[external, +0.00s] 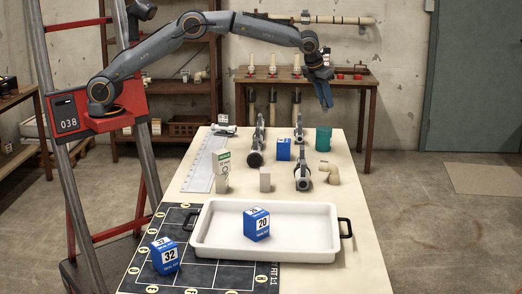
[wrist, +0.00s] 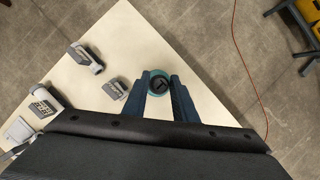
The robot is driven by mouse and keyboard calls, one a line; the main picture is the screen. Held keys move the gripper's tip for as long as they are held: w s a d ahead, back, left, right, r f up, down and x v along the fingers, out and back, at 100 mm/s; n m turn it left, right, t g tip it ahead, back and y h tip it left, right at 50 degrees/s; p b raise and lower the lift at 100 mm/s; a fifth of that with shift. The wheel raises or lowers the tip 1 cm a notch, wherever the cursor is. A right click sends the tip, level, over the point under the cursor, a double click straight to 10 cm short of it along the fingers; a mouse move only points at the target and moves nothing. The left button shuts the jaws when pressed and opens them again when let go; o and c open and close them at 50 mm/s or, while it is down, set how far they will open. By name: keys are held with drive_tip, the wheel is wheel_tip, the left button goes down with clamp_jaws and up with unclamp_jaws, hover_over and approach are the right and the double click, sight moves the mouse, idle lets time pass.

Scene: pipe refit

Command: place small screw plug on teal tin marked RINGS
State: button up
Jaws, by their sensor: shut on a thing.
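The teal tin (external: 323,139) stands near the far right corner of the table. Its marking cannot be read. In the wrist view its teal rim (wrist: 160,72) shows between and beyond my fingers. My gripper (external: 326,104) points down above the tin, with a gap between them. My gripper in the wrist view (wrist: 160,82) has its fingers on either side of a small dark plug (wrist: 160,86), seen against the tin's opening. My gripper is shut on this plug. The plug is too small to make out in the external view.
Pipe fittings and clamps (external: 302,172) stand left of the tin, with a blue box (external: 284,149) among them. Tan fittings (external: 328,171) lie in front. A white tray (external: 214,250) holds a blue box marked 20 (external: 257,224). Another, marked 32 (external: 164,256), stands on the dark mat.

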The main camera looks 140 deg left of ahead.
sight(323, 108)
drive_tip(key=shift+f+p, duration=0.6)
drive_tip(key=shift+f, duration=2.55)
drive_tip(key=shift+f, duration=0.15)
drive_tip(key=o, duration=1)
drive_tip(key=b+v, duration=0.2)
drive_tip(key=v, duration=1)
